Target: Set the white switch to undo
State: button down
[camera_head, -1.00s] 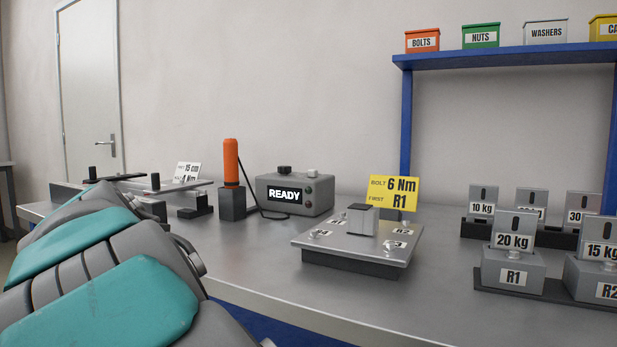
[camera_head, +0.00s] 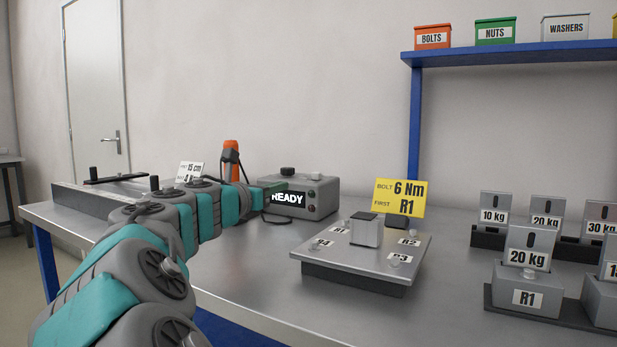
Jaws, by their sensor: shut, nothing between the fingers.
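A grey control box (camera_head: 326,199) stands on the bench with a lit display (camera_head: 288,199) that reads READY. A small pale knob (camera_head: 316,177) sits on its top right, and a black knob (camera_head: 287,171) sits to its left. The pale knob is the only whitish control I see on the box; its setting and any "undo" label are too small to read. My gripper (camera_head: 276,188) is shut and empty at the end of my outstretched arm. It is in front of the box's left side, overlapping the display's left edge; whether it touches cannot be told.
An orange-handled tool (camera_head: 231,160) stands behind my arm. A steel plate (camera_head: 325,258) with labelled corners and a yellow card (camera_head: 399,197) is right of my arm. Labelled weights (camera_head: 527,257) stand at the right.

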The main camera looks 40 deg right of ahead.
aim_at(315, 176)
dwell(0.3)
jog(key=x, duration=1.3)
jog(key=shift+f, duration=0.1)
jog(key=shift+w+d, duration=0.1)
jog(key=shift+d, duration=0.4)
